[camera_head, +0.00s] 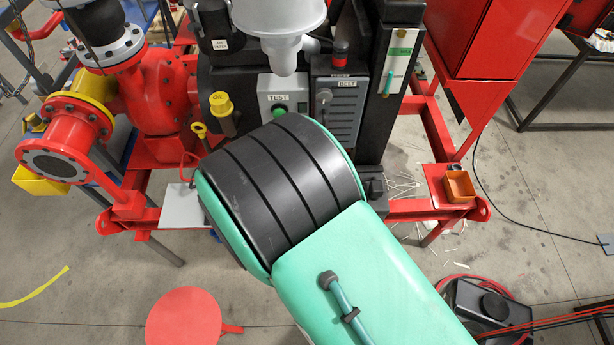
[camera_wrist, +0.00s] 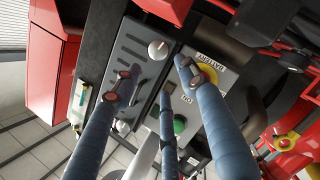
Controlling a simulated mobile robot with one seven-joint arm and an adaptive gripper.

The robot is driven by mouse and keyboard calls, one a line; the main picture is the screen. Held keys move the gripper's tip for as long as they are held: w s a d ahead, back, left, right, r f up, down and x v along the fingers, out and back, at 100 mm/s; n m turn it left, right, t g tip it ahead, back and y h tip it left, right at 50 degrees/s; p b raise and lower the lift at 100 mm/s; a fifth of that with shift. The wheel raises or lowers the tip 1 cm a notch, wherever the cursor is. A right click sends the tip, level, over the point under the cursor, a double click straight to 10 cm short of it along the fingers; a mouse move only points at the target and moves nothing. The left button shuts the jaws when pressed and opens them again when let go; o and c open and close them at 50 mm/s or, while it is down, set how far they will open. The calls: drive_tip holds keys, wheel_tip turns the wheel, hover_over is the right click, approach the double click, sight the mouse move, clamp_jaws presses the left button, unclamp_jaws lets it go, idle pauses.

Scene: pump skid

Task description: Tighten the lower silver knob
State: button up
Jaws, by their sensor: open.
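In the wrist view, where labels appear upside down, a silver knob (camera_wrist: 158,50) with a red mark sits on the grey panel (camera_wrist: 128,50). It appears to be the lower silver knob. In the head view, one grey knob (camera_head: 323,95) shows on the panel (camera_head: 345,105) marked BELT; the lower knob and my gripper are hidden behind my arm.
A yellow-capped oil filler (camera_head: 221,104) and red pump (camera_head: 160,90) stand left. An orange bin (camera_head: 459,186) sits on the skid's right.

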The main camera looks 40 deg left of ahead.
drive_tip(key=shift+o, duration=0.4)
drive_tip(key=shift+o, duration=0.9)
drive_tip(key=w+m+p, duration=0.1)
drive_tip(key=w+r+m+g+y, duration=0.1)
drive_tip(key=w, duration=0.1)
drive_tip(key=w+d+m+y+p, duration=0.1)
drive_tip(key=m, duration=0.1)
drive_tip(key=shift+w+r+g+p, duration=0.3)
drive_tip(key=shift+g+p, duration=0.05)
drive_tip(key=shift+g, duration=0.05)
drive_tip(key=m+y, duration=0.1)
drive_tip(key=w+d+m+g+p, duration=0.1)
drive_tip(key=m, duration=0.1)
drive_tip(key=shift+w+d+r+y+p, duration=0.2)
drive_tip(key=shift+w+y+p, duration=0.1)
drive_tip(key=shift+y, duration=0.1)
drive_tip(key=shift+w+d+r+m+g+y+p, duration=0.1)
drive_tip(key=shift+w+d+m+g+y+p, duration=0.2)
drive_tip(key=shift+d+m+g+p, duration=0.4)
drive_tip(key=shift+s+d+r+m+g+y+p, duration=0.1)
drive_tip(key=shift+s+d+m+g+y+p, duration=0.25)
drive_tip(key=shift+d+m+g, duration=0.55)
drive_tip(key=shift+s+d+m+g+y+p, duration=0.2)
drive_tip(key=shift+d+m+p, duration=0.3)
drive_tip(key=shift+m, duration=0.8)
drive_tip(key=shift+s+d+r+m+g+y+p, duration=0.1)
drive_tip(key=shift+s+d+m+g+y+p, duration=0.2)
drive_tip(key=shift+d+m+g, duration=0.6)
